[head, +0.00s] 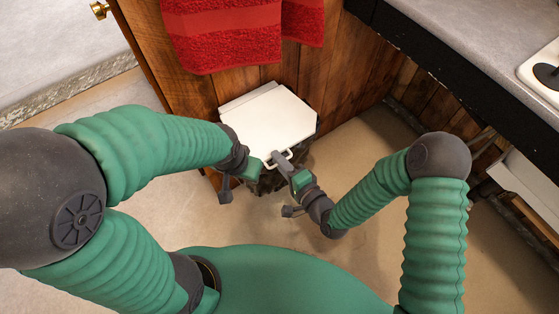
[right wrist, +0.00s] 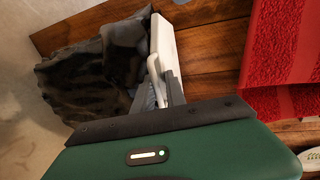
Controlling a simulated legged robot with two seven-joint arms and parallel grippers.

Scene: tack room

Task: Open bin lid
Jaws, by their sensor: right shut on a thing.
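The bin stands against the wooden panel, with a white lid (head: 268,115) on top and a dark, mottled body (right wrist: 95,70). The lid lies flat over the bin and looks closed. A white loop handle (right wrist: 154,70) sticks out at the lid's front edge. My right gripper (head: 281,164) is shut on this handle; its fingers also show around the handle in the right wrist view (right wrist: 160,94). My left gripper (head: 240,176) hangs just left of the handle, near the lid's front left corner; its jaw gap is not clear. My arms hide part of the bin's body.
A red towel (head: 225,38) hangs on the wooden panel (head: 285,73) right behind the bin. A grey counter (head: 455,30) with a dark edge juts out at the upper right. The floor (head: 345,155) right of the bin is clear.

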